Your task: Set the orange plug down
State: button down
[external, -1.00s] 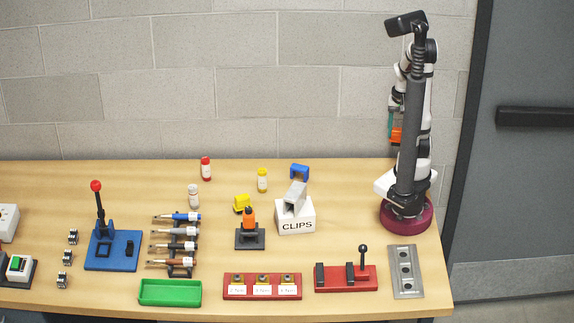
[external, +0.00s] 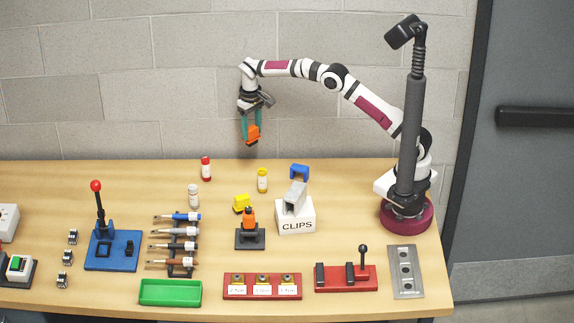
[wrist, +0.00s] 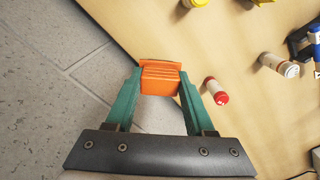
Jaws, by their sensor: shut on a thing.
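The orange plug (external: 252,134) is held between the green fingers of my gripper (external: 251,128), high above the back part of the table. In the wrist view the orange plug (wrist: 160,79) sits between the fingertips of my gripper (wrist: 158,84), its ribbed side toward the camera. Nothing touches the plug from below. Another orange piece (external: 249,217) stands upright on a dark base on the table, below and in front of my gripper.
A red-capped bottle (external: 206,168), a yellow bottle (external: 262,180) and a white bottle (external: 193,196) stand near the back. A CLIPS box (external: 296,217), a tool rack (external: 180,245), a green tray (external: 170,301) and a blue lever base (external: 113,259) crowd the table. Bare wood shows at the back left.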

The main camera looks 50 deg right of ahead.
jog(key=f, duration=1)
jog(key=shift+w+a+f, duration=0.15)
jog(key=shift+a+f, duration=0.15)
jog(key=shift+f, duration=0.1)
jog(key=shift+f, duration=0.1)
jog(key=shift+c, duration=1.3)
grip_release()
